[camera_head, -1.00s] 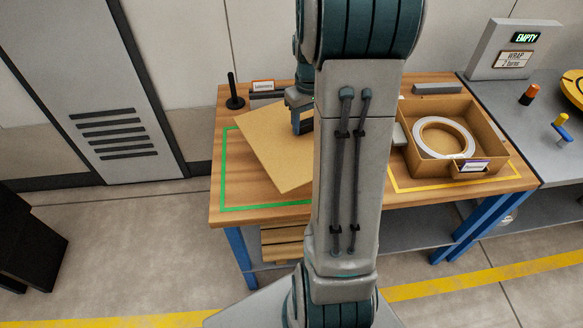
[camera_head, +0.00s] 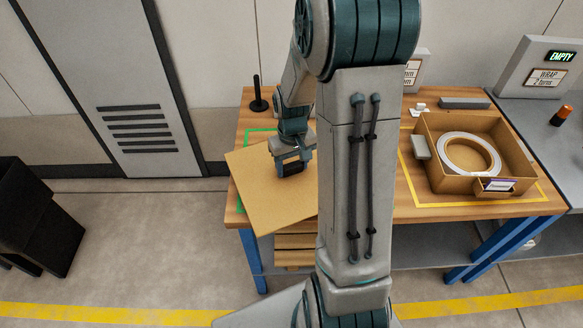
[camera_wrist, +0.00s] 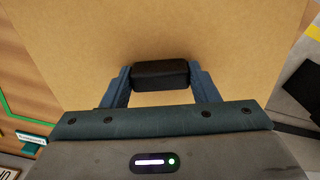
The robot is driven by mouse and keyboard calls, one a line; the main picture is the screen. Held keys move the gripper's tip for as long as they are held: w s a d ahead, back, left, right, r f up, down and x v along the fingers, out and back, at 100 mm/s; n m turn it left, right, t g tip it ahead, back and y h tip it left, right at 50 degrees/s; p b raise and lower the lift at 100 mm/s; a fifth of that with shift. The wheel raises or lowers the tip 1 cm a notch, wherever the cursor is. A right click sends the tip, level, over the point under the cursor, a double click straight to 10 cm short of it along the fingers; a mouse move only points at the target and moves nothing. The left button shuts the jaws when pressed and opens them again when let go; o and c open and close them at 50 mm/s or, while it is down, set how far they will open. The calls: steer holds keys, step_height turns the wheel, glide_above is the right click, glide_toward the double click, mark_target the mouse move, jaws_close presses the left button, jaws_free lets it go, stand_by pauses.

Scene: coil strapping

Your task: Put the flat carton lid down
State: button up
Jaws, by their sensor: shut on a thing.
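The flat carton lid (camera_head: 262,193) is a tan square board over the left part of the wooden table, turned at an angle to the green outline (camera_head: 259,139). My gripper (camera_head: 291,169) is over the lid's upper right part. In the wrist view my gripper (camera_wrist: 160,80) is shut on a dark block-shaped handle (camera_wrist: 161,74) on the lid, which fills most of that view (camera_wrist: 170,30). The lid covers much of the green outline, and my arm hides its right side. I cannot tell whether the lid touches the table.
An open carton (camera_head: 453,186) holding a white ring-shaped coil (camera_head: 470,155) stands inside a yellow outline (camera_head: 408,178) at the right. A black post (camera_head: 257,94) stands at the table's back left. A dark bin (camera_head: 38,215) stands on the floor at left.

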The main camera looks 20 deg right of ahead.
steer(key=shift+f, duration=0.75)
steer(key=shift+f, duration=0.25)
steer(key=o, duration=1)
steer(key=shift+r, duration=0.1)
